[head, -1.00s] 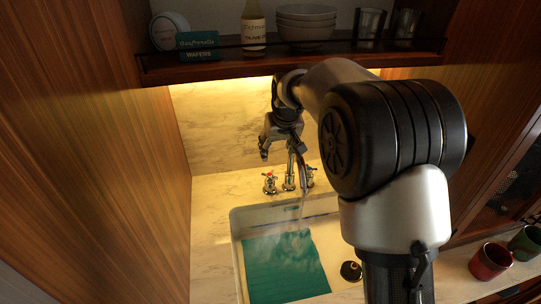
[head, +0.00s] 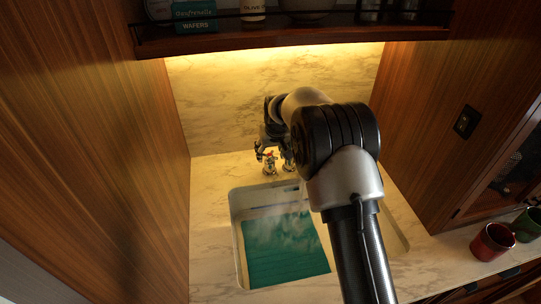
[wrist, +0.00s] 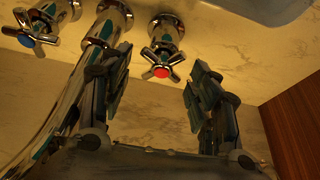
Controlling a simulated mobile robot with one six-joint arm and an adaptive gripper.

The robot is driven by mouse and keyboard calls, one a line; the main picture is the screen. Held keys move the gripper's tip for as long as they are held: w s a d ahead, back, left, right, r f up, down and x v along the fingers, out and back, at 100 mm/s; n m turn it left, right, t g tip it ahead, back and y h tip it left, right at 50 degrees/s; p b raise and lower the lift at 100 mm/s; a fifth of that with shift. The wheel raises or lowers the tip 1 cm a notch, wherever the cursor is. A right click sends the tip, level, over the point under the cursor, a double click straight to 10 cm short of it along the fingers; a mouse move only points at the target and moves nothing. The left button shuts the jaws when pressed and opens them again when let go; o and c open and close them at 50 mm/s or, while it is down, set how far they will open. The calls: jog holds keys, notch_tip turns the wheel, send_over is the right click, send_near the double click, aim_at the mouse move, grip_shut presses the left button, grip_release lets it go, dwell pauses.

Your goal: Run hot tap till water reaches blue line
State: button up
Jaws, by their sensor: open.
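The hot tap handle, a chrome cross with a red centre (wrist: 162,72), lies between the fingers of my gripper (wrist: 157,60) in the wrist view. The fingers stand apart on either side with gaps. In the head view my gripper (head: 266,151) is just above the red-topped handle (head: 269,165). The cold handle with a blue centre (wrist: 28,41) and the chrome spout (wrist: 50,120) are to the left in the wrist view. The white sink (head: 237,225) shows a blue line (head: 275,209) on its back wall. Haze hangs over it. The exact water level is unclear.
My arm hides the sink's right part. A shelf (head: 290,42) with dishes hangs above, and wooden panels (head: 105,130) flank the alcove. Red (head: 492,241) and green (head: 527,225) mugs stand at the right.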

jog(key=shift+w+f, duration=0.2)
jog(key=shift+f, duration=0.45)
jog(key=shift+c, duration=0.5)
jog(key=c, duration=0.9)
jog(key=shift+m+h, duration=0.6)
jog(key=shift+m, duration=0.8)
jog(key=o, duration=1)
